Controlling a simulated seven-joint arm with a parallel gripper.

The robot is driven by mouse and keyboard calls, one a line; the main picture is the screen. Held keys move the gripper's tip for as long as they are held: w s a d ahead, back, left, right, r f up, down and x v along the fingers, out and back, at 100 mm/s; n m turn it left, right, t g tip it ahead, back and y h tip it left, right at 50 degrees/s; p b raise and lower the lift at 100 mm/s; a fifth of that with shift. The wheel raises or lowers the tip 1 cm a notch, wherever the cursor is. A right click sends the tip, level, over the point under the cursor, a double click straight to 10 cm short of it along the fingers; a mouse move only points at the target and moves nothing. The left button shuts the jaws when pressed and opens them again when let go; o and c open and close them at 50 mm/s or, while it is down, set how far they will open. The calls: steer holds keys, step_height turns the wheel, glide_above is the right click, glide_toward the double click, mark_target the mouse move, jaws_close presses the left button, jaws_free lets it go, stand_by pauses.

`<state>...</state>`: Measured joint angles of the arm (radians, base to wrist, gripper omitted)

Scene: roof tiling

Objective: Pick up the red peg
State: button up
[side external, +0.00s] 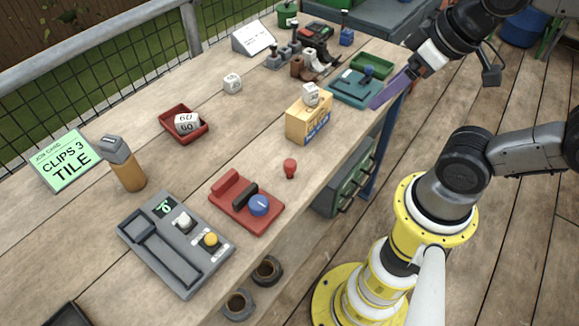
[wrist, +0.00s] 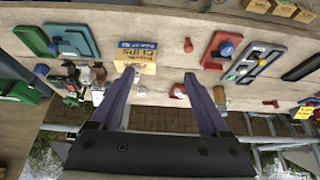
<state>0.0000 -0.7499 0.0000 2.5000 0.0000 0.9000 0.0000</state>
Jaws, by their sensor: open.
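The red peg (side external: 290,168) stands on the wooden bench near its front edge, in front of the yellow box and right of the red fixture with the blue knob. It also shows small in the wrist view (wrist: 188,45), above the right fingertip. My gripper (side external: 378,104) has purple fingers and is at the bench's right side, by the teal fixture, well away from the peg. In the wrist view my gripper (wrist: 160,80) has its two fingers wide apart with nothing between them.
A yellow box (side external: 308,124) with a white die (side external: 310,94) on it stands between my gripper and the peg. The red fixture (side external: 246,203), teal fixture (side external: 352,90) and red tray (side external: 166,118) are nearby. Bench space around the peg is clear.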

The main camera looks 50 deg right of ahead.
steer(key=shift+c, duration=0.5)
